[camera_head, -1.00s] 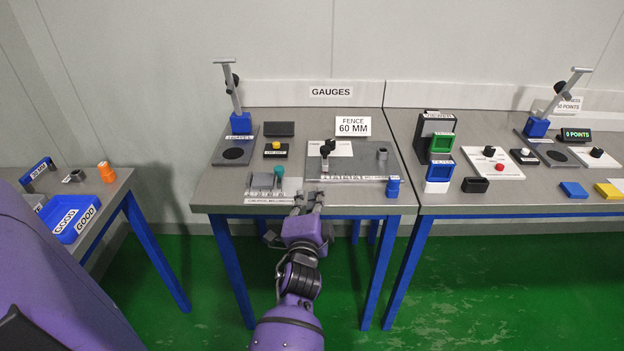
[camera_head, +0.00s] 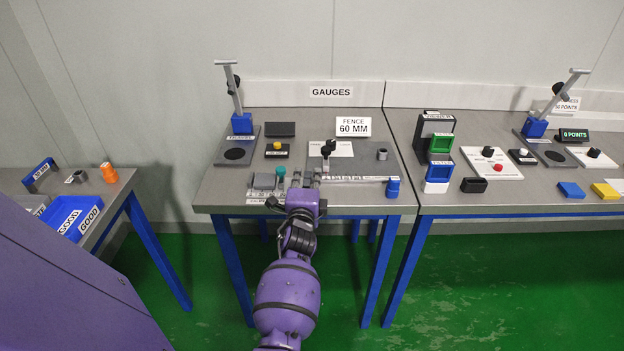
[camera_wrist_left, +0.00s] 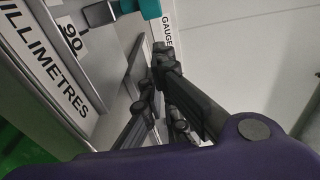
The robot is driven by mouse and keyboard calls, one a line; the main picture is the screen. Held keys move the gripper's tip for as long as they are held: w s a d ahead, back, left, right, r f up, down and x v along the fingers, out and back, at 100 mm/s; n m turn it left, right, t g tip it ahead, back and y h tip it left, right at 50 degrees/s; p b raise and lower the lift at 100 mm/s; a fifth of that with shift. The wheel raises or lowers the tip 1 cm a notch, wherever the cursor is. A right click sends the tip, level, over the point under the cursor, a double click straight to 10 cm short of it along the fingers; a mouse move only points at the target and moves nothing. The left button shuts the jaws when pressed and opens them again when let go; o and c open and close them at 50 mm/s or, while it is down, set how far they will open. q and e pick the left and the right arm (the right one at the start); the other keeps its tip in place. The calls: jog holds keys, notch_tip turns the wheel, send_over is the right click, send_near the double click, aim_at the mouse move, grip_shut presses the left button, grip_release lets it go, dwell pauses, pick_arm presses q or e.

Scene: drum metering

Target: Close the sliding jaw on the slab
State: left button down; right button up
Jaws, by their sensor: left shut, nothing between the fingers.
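The measuring device lies at the front left of the gauges table, with a teal knob (camera_head: 281,171) on its sliding part. The knob also shows at the top of the left wrist view (camera_wrist_left: 150,8). A grey block (camera_head: 264,181) sits just left of the knob; I cannot tell whether it is the slab or a jaw. A millimetre scale (camera_wrist_left: 72,42) shows in the wrist view. My left gripper (camera_head: 307,177) is shut and empty, just right of the knob and apart from it. It hides part of the device. My right gripper is out of view.
A fence plate with a black knob (camera_head: 326,150) lies right behind my left gripper. A blue cylinder (camera_head: 392,187) stands at the table's front right. A stand with a blue base (camera_head: 241,123) is at the back left. A side table (camera_head: 118,190) with a blue bin is at the left.

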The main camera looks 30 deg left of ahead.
aim_at(281, 176)
pick_arm(q)
jog(key=shift+s+a+r+p, duration=0.3)
jog(key=shift+s+a+r, duration=0.15)
jog(key=shift+s+a, duration=0.2)
jog(key=shift+s+a+f, duration=0.1)
jog(key=shift+s+f, duration=0.1)
jog(key=shift+s+a, duration=0.4)
jog(key=shift+a, duration=0.1)
